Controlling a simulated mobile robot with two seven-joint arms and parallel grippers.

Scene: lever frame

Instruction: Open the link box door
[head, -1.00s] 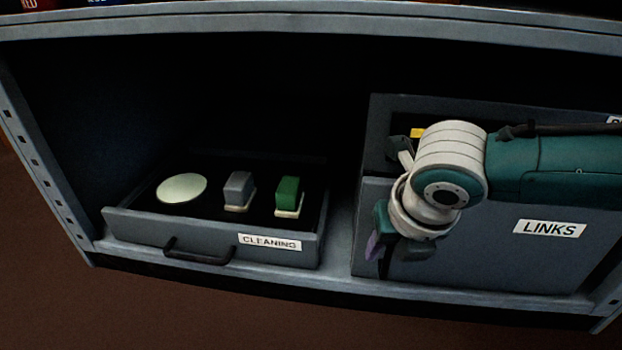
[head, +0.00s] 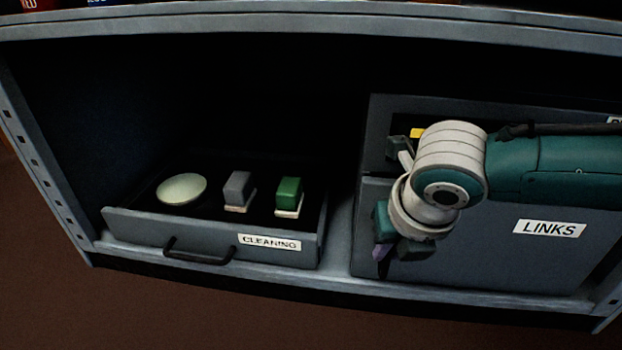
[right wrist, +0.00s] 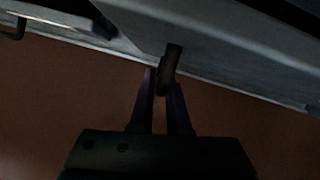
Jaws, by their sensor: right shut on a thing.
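The link box door (head: 500,245) is a grey panel with a white LINKS label (head: 549,229), at the right of the cabinet in the head view. It looks closed. My right gripper (head: 384,260) is at the door's left part, in front of it, with my forearm and wrist covering much of the panel's upper left. In the right wrist view, the two purple fingers (right wrist: 163,90) are shut on a dark door handle (right wrist: 170,62) that stands out from the grey door (right wrist: 215,50). The head view hides the handle behind the gripper. My left gripper is not in view.
A CLEANING drawer (head: 140,226) with a black handle (head: 200,254) stands pulled out on the left, holding a pale disc (head: 181,189), a grey block (head: 237,187) and a green block (head: 289,193). Cabinet shelf edge (head: 300,25) runs above. The brown floor in front is clear.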

